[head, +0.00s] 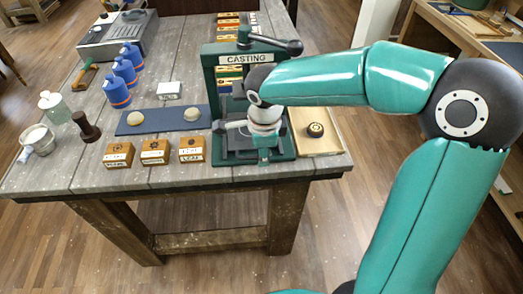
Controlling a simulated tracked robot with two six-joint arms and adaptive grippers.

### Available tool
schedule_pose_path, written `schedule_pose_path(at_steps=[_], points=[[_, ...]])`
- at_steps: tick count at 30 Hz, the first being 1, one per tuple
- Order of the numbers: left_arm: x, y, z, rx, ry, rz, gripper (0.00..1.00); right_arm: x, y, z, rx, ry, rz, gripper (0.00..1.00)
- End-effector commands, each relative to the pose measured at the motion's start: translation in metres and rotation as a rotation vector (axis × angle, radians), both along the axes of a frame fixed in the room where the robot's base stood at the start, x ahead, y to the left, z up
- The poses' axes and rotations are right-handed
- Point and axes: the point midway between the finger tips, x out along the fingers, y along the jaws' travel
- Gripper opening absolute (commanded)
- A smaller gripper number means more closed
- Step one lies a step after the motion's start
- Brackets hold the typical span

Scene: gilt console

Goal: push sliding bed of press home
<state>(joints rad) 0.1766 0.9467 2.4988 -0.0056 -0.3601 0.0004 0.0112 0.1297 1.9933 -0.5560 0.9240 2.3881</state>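The green press (208,75), with a "CASTING" label and a black-knobbed lever on top, stands near the table's right end. A dark flat part that looks like its sliding bed (238,157) lies low at the front of the press, over the green base. My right arm comes in from the right, across the front of the press. My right gripper (266,150) points down at the bed's right front. It hides part of the bed, and its finger opening is unclear. Whether it touches the bed cannot be told. My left gripper is out of view.
A light wooden board (318,143) with a dark round piece lies right of the press. Left are a blue mat (152,122) with two pale rounds, several small wooden blocks (155,152) and blue bottles (122,74). The table's front edge is close to the press.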

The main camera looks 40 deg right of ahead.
Motion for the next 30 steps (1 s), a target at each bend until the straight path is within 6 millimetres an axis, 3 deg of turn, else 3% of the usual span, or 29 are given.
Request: schedule_pose_path(at_steps=[10, 17, 30], points=[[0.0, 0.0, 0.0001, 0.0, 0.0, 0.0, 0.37, 0.0006, 0.0, -0.0031, -0.001, -0.001, 0.001, 0.36], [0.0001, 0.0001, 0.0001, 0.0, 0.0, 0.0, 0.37, 0.0008, 0.0002, -0.003, 0.0, 0.0, 0.002, 0.0], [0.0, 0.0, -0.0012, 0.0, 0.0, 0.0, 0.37, 0.0032, -0.0049, -0.0031, 0.001, -0.001, -0.007, 0.0]])
